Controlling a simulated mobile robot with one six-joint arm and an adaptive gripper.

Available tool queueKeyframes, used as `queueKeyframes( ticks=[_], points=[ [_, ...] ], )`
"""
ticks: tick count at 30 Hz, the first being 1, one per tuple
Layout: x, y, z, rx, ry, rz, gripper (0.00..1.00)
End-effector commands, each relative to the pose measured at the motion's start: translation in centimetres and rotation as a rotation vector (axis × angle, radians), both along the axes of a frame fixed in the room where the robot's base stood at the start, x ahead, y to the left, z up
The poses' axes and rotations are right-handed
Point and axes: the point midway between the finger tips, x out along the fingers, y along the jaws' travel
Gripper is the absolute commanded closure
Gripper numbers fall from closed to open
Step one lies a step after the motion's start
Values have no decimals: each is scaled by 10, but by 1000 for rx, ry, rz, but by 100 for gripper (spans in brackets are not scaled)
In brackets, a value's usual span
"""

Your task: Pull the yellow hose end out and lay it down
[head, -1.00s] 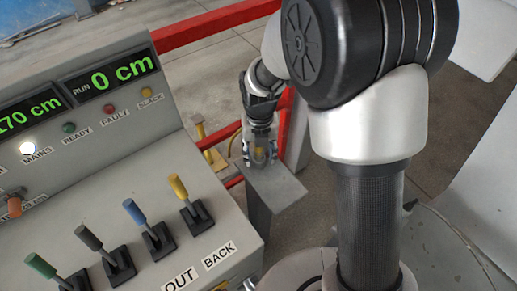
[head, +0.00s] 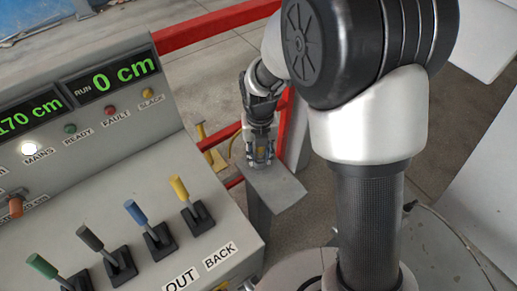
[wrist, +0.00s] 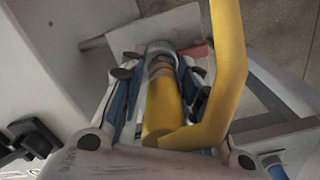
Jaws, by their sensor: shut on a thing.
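My gripper (head: 261,158) is shut on the yellow hose end (wrist: 162,105), just above a grey post top (head: 278,187). In the wrist view, my gripper (wrist: 158,72) has one finger on each side of the hose end. The hose bends beside the gripper and runs up the picture as a thick yellow length.
A grey control panel (head: 130,215) with coloured levers stands at the left, close to the post. A red rail (head: 215,24) runs behind. A yellow stand (head: 207,145) is on the floor behind the post. Concrete floor shows beyond.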

Motion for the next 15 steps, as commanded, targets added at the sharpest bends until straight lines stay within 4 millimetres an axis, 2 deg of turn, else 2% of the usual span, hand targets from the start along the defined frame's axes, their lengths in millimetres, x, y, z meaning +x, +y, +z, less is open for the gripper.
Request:
queueKeyframes(
  ticks=[15],
  points=[
    [1,-1,30,-1,-3,0,100]
  ],
)
